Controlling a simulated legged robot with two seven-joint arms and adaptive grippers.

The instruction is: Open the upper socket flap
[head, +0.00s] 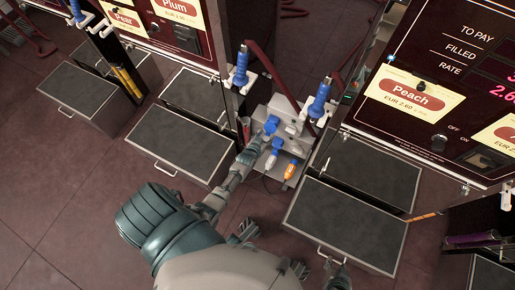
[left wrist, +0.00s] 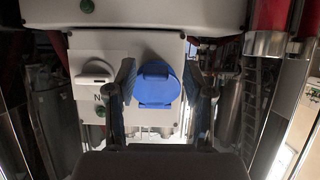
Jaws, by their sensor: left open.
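A blue socket flap (head: 271,124) is on the upper part of the grey socket box between the pumps. In the left wrist view the blue flap (left wrist: 158,88) faces me and looks closed. My left gripper (head: 258,145) is in front of the box. In the left wrist view its open fingers (left wrist: 157,90) stand on either side of the flap, with nothing seen held. Whether they touch it cannot be told. My right gripper (head: 337,270) is small and dark at the bottom of the head view, low by a drawer; its opening is unclear.
A white rotary knob (left wrist: 95,80) is left of the flap. Below the flap are a white-and-blue plug (head: 273,158) and an orange plug (head: 291,170). Blue nozzles (head: 319,102) stand on both sides. A grey drawer (head: 350,222) juts out at right.

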